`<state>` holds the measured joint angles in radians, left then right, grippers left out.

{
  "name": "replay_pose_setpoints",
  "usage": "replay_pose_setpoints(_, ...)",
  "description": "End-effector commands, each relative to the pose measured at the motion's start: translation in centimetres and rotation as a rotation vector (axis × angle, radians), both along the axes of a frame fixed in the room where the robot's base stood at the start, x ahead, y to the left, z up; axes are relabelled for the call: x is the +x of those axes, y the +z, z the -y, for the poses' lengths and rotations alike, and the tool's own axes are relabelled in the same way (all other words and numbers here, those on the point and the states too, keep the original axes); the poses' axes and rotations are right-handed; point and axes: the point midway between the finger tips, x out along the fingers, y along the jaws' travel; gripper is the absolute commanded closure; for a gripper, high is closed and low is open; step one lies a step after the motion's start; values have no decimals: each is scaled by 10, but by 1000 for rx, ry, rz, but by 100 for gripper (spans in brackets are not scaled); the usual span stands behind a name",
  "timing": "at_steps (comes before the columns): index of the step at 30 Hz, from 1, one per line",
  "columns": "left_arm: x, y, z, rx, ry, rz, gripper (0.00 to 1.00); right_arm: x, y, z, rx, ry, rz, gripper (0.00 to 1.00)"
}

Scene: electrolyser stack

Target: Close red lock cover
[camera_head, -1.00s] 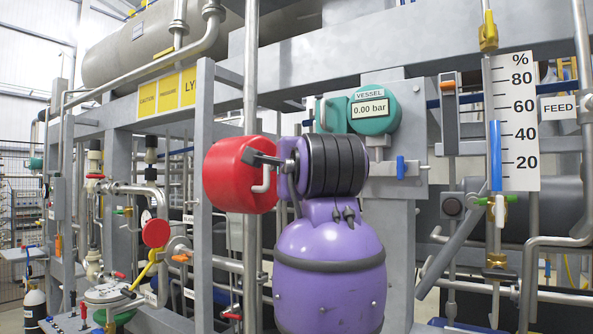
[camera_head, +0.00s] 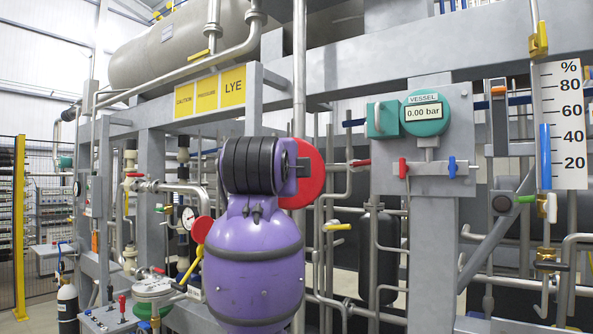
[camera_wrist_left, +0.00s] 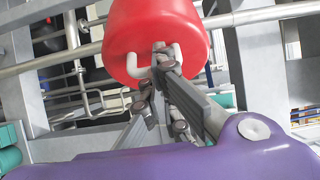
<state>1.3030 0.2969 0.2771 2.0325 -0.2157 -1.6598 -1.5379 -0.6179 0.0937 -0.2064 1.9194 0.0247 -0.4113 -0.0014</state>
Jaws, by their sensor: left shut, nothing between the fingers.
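The red lock cover (camera_head: 311,172) is a red cylinder at a vertical grey pipe. My right gripper is not in view.
A green vessel gauge (camera_head: 424,113) reading 0.00 bar sits on a grey panel to the right. Pipes and small valves surround the cover. A yellow lye sign (camera_head: 207,95) is at the upper left. A percent scale (camera_head: 563,125) stands at the far right.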

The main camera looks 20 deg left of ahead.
Motion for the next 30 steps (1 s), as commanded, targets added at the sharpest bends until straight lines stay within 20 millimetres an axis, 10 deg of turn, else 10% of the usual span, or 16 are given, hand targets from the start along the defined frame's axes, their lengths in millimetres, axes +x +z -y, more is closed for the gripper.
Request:
replay_pose_setpoints(15, 17, -2, -94, -2, -333, -4, 100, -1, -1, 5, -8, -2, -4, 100)
replay_pose_setpoints(30, 44, -2, -134, -8, -641, 0, 100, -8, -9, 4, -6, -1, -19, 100)
